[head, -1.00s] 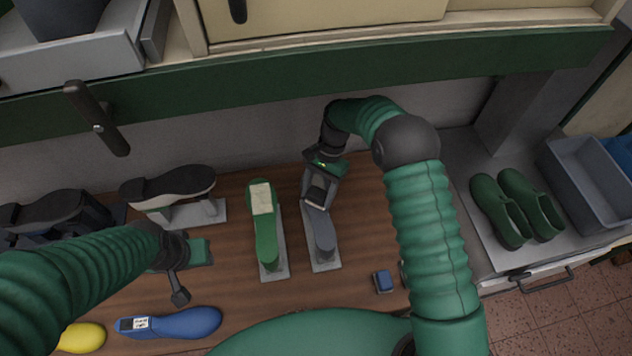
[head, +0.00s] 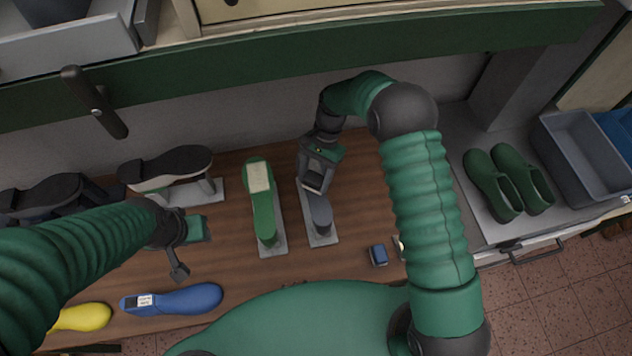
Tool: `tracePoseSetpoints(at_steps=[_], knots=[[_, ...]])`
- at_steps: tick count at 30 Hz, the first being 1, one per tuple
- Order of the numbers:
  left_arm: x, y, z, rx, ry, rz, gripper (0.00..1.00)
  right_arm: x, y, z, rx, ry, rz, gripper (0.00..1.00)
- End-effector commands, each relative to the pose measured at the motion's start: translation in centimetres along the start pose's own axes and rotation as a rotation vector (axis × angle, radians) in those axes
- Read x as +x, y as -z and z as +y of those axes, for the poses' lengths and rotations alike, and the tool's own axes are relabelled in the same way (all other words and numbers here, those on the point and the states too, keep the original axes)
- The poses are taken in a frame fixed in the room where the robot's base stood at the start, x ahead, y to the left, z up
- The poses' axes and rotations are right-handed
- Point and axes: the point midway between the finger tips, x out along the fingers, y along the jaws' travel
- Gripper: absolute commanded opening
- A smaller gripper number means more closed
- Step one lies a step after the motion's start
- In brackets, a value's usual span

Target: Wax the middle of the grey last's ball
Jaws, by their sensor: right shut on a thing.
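The grey last (head: 321,214) stands on a flat stand on the wooden bench, right of a green last (head: 263,213). My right gripper (head: 314,186) is over the far part of the grey last and hides it. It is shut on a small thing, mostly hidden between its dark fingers. I cannot tell whether this thing touches the last. My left gripper (head: 178,252) is at the left, away from the grey last, beside a small green block (head: 196,229). Its jaw opening does not show clearly.
A small blue block (head: 378,254) lies right of the grey last. A blue last (head: 185,299) and a yellow one (head: 84,317) lie at the near left. A dark-soled shoe (head: 165,168) stands behind. Green clogs (head: 508,182) and a grey bin (head: 585,155) are at the right.

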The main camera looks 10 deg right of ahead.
Motion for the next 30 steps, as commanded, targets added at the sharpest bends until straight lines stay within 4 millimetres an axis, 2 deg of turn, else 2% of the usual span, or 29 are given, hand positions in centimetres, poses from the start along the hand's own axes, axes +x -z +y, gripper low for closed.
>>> tracePoseSetpoints(at_steps=[16,22,30], knots=[[1.7,-0.4,0.0,0.000,0.000,0.000,0.36,-1.2,2.9,-3.1,-0.001,0.003,0.004,0.18],[1.9,-0.5,0.0,0.000,0.000,0.000,0.36,-1.6,3.3,-3.6,0.000,0.002,0.003,0.18],[3.7,-0.9,0.0,0.000,0.000,0.000,0.36,-2.0,5.3,-5.5,-0.001,0.003,0.004,0.18]])
